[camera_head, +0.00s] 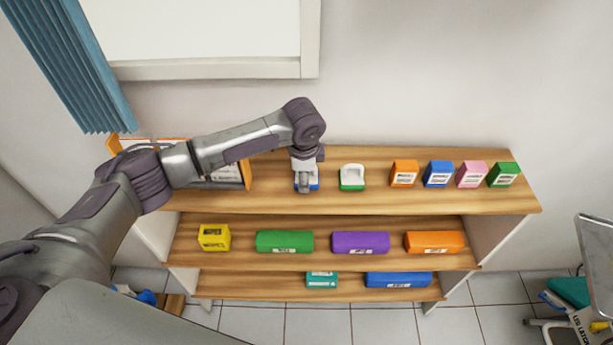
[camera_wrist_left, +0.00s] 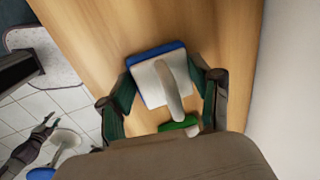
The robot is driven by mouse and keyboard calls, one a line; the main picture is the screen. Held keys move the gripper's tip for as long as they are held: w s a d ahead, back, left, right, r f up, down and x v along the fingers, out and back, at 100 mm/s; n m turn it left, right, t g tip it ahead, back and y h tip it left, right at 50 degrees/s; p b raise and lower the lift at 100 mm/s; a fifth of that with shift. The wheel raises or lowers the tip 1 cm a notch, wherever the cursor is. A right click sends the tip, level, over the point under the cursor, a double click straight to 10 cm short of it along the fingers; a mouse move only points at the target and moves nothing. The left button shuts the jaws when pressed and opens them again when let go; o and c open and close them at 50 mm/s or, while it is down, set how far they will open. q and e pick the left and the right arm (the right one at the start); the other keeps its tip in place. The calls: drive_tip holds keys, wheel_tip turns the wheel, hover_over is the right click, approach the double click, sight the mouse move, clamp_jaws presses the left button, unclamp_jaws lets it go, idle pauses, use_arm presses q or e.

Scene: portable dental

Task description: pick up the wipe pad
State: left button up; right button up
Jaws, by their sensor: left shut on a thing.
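The blue and white wipe pad, with a white handle, sits on the top shelf under my left gripper (camera_head: 304,186). In the left wrist view the pad (camera_wrist_left: 150,80) lies between the two dark green fingers of the gripper (camera_wrist_left: 165,88), which is shut on it. In the head view only the blue edges of the pad show around the gripper. It appears to be at shelf level; I cannot tell if it is lifted. A similar white and green pad (camera_head: 352,177) stands just to the right on the shelf.
The top wooden shelf (camera_head: 265,198) also holds orange, blue, pink and green boxes (camera_head: 502,175) at the right. A framed holder (camera_head: 226,177) stands at the left, behind my arm. Lower shelves hold several coloured boxes. The wall is close behind.

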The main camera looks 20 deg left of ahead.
use_arm(q)
drive_tip(key=shift+r, duration=0.1)
drive_tip(key=shift+r+b, duration=0.45)
drive_tip(key=shift+r, duration=0.15)
drive_tip(key=r, duration=0.1)
drive_tip(key=r+b, duration=0.1)
drive_tip(key=shift+w+d+r, duration=0.1)
drive_tip(key=shift+d+r, duration=0.2)
drive_tip(key=shift+r, duration=0.1)
drive_tip(key=w+d+r+b, duration=0.2)
drive_tip(key=d+r+b, duration=0.2)
drive_tip(key=d, duration=0.6)
wheel_tip(320, 180, up, 3)
drive_tip(key=shift+w+d+f, duration=0.1)
drive_tip(key=shift+w+d, duration=0.25)
